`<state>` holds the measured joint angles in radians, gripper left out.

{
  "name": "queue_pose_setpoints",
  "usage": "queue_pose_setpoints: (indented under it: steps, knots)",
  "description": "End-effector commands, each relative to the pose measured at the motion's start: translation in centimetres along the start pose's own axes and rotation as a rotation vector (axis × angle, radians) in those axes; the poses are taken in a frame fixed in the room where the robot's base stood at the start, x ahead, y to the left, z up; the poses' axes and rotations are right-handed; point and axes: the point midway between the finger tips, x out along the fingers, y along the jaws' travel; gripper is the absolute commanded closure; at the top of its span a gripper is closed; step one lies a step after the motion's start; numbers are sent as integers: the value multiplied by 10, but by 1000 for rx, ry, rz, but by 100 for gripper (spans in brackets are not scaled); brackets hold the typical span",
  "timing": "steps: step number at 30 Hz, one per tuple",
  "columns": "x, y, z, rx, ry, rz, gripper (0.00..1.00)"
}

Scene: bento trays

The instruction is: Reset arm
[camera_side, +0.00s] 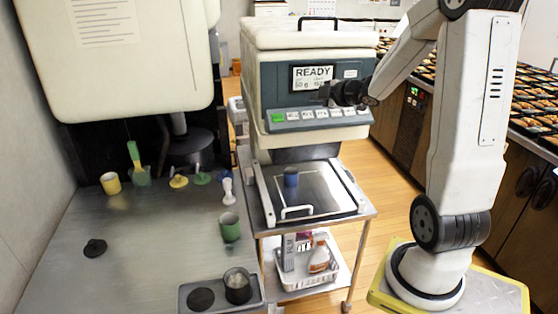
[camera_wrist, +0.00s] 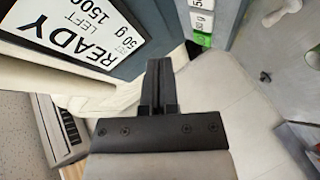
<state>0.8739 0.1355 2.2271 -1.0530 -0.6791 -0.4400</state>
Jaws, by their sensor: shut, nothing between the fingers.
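My gripper (camera_side: 326,93) is shut and empty, raised in front of the machine's display panel in the side view. In the wrist view its dark fingers (camera_wrist: 158,85) are together with nothing between them. The machine (camera_side: 318,85) is white with a grey front; its screen (camera_side: 312,77) reads READY, and the screen also shows large in the wrist view (camera_wrist: 85,35). A row of buttons lies below the screen, the left one green (camera_side: 278,118).
The steel table (camera_side: 150,255) at left holds a green cup (camera_side: 229,227), a yellow cup (camera_side: 111,183), several small tools and a grey tray (camera_side: 215,305). Many bento trays (camera_side: 535,100) fill the right counter.

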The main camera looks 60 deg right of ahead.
Motion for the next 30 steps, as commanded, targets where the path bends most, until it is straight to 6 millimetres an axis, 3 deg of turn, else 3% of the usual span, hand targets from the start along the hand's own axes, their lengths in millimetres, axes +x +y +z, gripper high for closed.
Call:
queue_pose_setpoints:
  steps: [20, 26, 30]
  knots:
    - [4, -6, -6, 31, -12, -12, 100]
    - [12, -32, -28, 149, -67, -63, 100]
    - [16, -65, -50, 280, -138, -132, 100]
